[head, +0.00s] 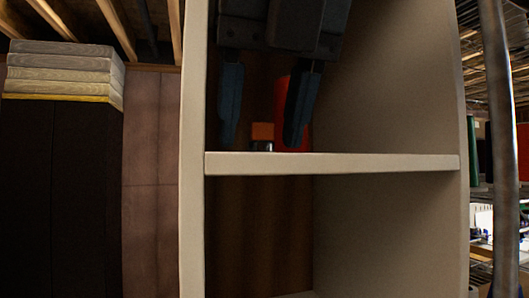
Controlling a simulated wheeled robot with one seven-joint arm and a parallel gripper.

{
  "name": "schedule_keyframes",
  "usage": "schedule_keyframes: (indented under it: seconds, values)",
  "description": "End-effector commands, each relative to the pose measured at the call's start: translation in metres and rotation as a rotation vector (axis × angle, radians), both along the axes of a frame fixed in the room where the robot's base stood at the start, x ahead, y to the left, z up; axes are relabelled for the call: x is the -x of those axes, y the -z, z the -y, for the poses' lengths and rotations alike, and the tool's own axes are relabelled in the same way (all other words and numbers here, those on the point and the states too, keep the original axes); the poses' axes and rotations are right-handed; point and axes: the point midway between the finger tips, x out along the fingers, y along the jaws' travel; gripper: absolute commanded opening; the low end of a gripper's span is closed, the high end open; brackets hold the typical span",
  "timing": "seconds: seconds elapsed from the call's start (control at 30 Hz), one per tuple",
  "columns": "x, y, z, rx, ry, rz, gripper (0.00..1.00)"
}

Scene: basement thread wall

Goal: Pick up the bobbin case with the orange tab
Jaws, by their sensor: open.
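The bobbin case (262,146) is a small metallic piece with an orange tab (262,131) above it. It sits on the upper shelf, just behind the front edge. My gripper (262,124) reaches down from the top of the head view with its two dark fingers apart. In the picture the bobbin case lies between the fingers, nearer the right one. I cannot tell how far behind or in front of it the fingertips are. No contact shows.
A red-orange upright object (281,108) stands on the same shelf, partly hidden by the right finger. The shelf board (340,164) and the left side panel (193,200) bound the space. The shelf's right part and the compartment below look empty.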

Motion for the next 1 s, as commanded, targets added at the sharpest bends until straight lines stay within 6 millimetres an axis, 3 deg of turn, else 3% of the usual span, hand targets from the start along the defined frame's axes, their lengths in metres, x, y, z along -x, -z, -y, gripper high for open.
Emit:
schedule_keyframes:
  seconds: [0.2,0.77,1.0]
  values:
    - [-0.0001,0.0000,0.0000,0.000,0.001,0.000,0.54]
    - [-0.0002,0.0000,0.0000,0.000,0.001,0.000,0.01]
    - [-0.0003,-0.0001,0.0001,0.000,0.001,0.000,0.00]
